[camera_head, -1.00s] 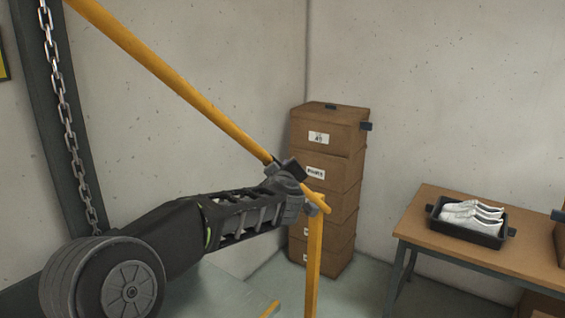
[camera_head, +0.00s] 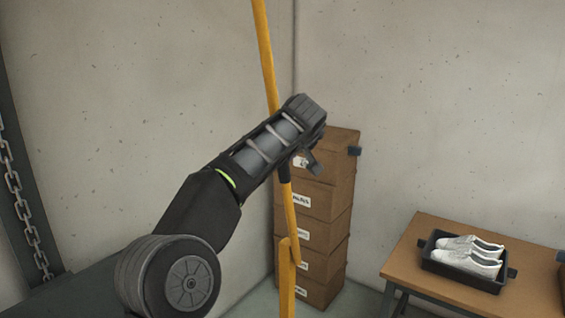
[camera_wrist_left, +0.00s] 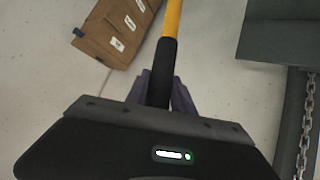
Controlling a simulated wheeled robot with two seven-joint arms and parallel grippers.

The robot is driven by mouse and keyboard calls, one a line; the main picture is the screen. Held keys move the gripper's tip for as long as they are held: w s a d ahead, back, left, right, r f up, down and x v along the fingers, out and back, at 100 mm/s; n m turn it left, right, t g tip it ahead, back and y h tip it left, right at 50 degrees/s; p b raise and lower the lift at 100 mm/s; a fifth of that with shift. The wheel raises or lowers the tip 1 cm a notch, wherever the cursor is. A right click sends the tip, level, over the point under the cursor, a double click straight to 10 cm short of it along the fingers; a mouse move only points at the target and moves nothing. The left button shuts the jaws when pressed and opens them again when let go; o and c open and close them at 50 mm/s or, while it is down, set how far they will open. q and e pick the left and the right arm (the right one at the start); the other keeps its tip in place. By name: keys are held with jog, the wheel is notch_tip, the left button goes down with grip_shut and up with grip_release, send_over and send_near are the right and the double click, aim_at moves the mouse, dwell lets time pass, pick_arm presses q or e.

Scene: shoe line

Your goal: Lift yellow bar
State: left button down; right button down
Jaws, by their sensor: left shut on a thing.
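The yellow bar (camera_head: 265,50) stands steep, almost upright, in the head view, and its top runs out of the picture. Its lower end comes down to a yellow post (camera_head: 287,285); I cannot tell if they touch. My left gripper (camera_head: 298,165) is at the lower part of the bar, and my forearm hides some of it. In the left wrist view the bar (camera_wrist_left: 173,18) has a black grip section (camera_wrist_left: 161,65). My left gripper (camera_wrist_left: 156,92) is shut on that section. My right gripper is not in view.
A stack of brown boxes (camera_head: 318,235) stands in the corner behind the bar. A wooden table (camera_head: 400,262) at the right carries a black tray (camera_head: 462,278) with white shoes (camera_head: 470,252). A chain (camera_head: 25,205) hangs at the far left.

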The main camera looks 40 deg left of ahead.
pick_arm(q)
jog(key=shift+w, duration=0.15)
jog(key=c, duration=1.1)
grip_release()
jog(key=v, duration=0.7)
jog(key=shift+s+d+r+b, duration=0.2)
jog(key=shift+s+r+b, duration=0.05)
jog(key=shift+b, duration=0.1)
jog(key=shift+f, duration=0.1)
